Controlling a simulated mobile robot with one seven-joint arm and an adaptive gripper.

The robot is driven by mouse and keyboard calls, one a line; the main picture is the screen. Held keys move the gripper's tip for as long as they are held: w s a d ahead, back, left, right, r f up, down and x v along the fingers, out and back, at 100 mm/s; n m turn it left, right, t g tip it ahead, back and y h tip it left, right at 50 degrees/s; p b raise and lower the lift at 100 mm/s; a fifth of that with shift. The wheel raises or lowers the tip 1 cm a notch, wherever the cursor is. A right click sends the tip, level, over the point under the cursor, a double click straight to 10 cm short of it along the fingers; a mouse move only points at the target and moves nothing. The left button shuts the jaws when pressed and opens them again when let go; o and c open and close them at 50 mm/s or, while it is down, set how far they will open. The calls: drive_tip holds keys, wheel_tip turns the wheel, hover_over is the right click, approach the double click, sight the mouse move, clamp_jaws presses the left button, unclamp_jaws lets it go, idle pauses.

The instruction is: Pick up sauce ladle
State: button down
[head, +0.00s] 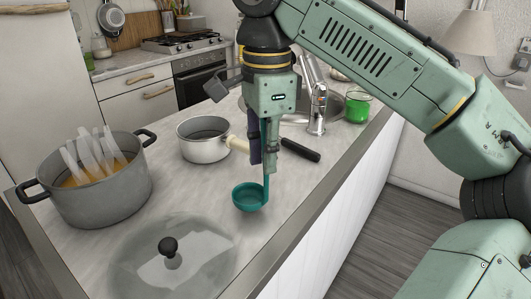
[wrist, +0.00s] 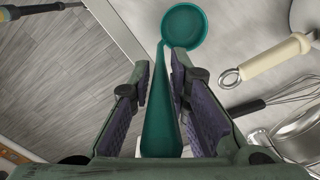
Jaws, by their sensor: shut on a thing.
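The sauce ladle is teal, with a round bowl (head: 250,197) and a long handle. My gripper (head: 262,165) is shut on its handle above the counter. In the head view the ladle hangs nearly upright, bowl down; whether the bowl touches the counter I cannot tell. In the wrist view the ladle handle (wrist: 163,115) runs between the two finger pads of my gripper (wrist: 168,100), with the bowl beyond the fingertips. The upper part of the handle is partly hidden by the gripper in the head view.
A large grey pot (head: 100,195) stands at the left and a glass lid (head: 200,265) lies in front. A small saucepan (head: 203,150) is behind the ladle. A whisk (wrist: 275,97) lies nearby. A green glass (head: 357,107) stands near the tap (head: 318,105).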

wheel_tip(320, 180, up, 3)
drive_tip(key=shift+f+p, duration=0.15)
drive_tip(key=shift+p, duration=0.9)
drive_tip(key=s, duration=1.6)
drive_tip(key=shift+a+r, duration=0.25)
drive_tip(key=shift+r, duration=0.15)
drive_tip(key=c, duration=2)
unclamp_jaws()
drive_tip(key=shift+c, duration=0.2)
clamp_jaws()
drive_tip(key=shift+s, duration=0.1)
